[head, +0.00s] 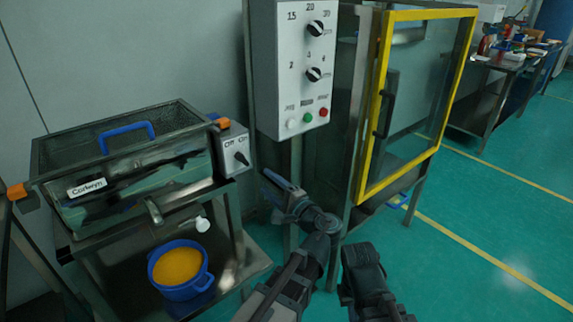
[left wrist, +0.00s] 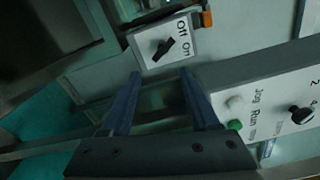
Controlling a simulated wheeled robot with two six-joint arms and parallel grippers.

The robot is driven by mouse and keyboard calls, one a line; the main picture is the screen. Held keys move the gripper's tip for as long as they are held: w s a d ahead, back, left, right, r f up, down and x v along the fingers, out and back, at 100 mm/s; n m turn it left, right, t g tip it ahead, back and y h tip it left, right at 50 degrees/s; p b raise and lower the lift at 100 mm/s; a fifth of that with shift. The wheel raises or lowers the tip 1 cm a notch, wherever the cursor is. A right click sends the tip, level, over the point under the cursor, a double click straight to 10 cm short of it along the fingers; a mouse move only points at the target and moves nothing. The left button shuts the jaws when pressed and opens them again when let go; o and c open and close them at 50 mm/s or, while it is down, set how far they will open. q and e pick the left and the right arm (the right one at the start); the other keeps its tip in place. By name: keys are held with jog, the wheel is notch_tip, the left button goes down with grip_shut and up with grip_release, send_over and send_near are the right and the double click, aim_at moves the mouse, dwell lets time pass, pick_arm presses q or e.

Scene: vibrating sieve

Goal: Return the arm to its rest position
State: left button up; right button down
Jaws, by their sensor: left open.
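My left gripper (head: 270,187) is in front of the control panel's post, right of the sieve, with nothing between its fingers. In the left wrist view my left gripper (left wrist: 160,76) has two blue-grey fingers spread apart. The Off/On switch box (head: 235,150) of the sieve is beyond them; its black knob (left wrist: 163,48) shows just past the fingertips, and a gap to the knob cannot be judged. My right gripper is not in view; only dark arm parts show at the bottom of the head view.
The sieve (head: 140,175) with a blue handle (head: 127,133) stands at left. A blue pot (head: 182,288) of orange grains is on the shelf below. A control panel (head: 298,75) and yellow-framed cabinet door (head: 377,110) are close by. Green floor (head: 455,250) at right is free.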

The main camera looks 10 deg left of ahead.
pick_arm(q)
jog(key=s+d+n+g+h+p, duration=0.3)
jog(key=s+d+g+h+p, duration=0.2)
jog(key=s+p, duration=0.5)
jog(key=s+d+r+n+g+h+p, duration=0.1)
jog(key=s+d+n+g+h+p, duration=0.2)
jog(key=s+d+g+h+p, duration=0.3)
jog(key=s+d+h+p, duration=0.2)
jog(key=s+d+p, duration=0.2)
jog(key=p, duration=0.2)
jog(key=shift+r, duration=0.15)
